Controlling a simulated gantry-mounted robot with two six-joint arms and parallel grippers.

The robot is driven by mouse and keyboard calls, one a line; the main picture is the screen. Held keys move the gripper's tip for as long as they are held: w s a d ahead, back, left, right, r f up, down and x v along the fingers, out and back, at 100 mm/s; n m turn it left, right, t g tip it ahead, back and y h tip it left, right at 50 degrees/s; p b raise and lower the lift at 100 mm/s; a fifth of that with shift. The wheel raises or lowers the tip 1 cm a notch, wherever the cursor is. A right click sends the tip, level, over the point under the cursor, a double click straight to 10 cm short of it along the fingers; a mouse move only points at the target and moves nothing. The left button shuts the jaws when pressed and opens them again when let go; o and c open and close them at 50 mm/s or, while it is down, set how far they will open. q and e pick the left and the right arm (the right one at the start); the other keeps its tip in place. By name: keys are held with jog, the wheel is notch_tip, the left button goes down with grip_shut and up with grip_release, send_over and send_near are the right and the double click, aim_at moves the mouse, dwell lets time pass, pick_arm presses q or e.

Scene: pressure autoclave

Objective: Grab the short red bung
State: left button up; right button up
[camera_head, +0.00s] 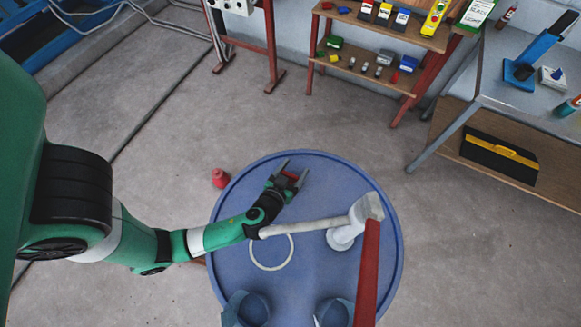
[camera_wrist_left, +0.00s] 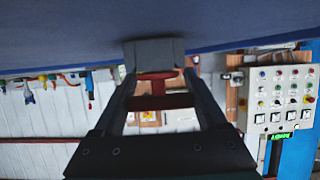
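My left gripper (camera_head: 291,172) reaches in from the left over the round blue top, with its two grey-tipped fingers spread apart. A small red piece (camera_head: 290,175) shows between the fingers, closer to the gripper's body than to the tips. Red also shows inside the dark finger frame in the left wrist view (camera_wrist_left: 158,88). I cannot tell whether this is a bung or part of the gripper. Another small red object (camera_head: 220,178), rounded with a narrower top, stands just left of the blue top's rim; whether it is the bung is unclear. My right gripper is not in view.
The round blue top (camera_head: 375,165) carries a pale ring (camera_head: 271,267) and a pale rod (camera_head: 300,227) leading to a light head with a red bar (camera_head: 368,275). A shelf rack (camera_head: 410,42) and grey bench (camera_head: 510,100) stand behind. The far part of the blue top is clear.

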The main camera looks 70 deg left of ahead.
pick_arm(q)
jog(key=c, duration=0.7)
jog(key=shift+r, duration=0.1)
notch_tip(320, 180, up, 18)
jog(key=p, duration=1.2)
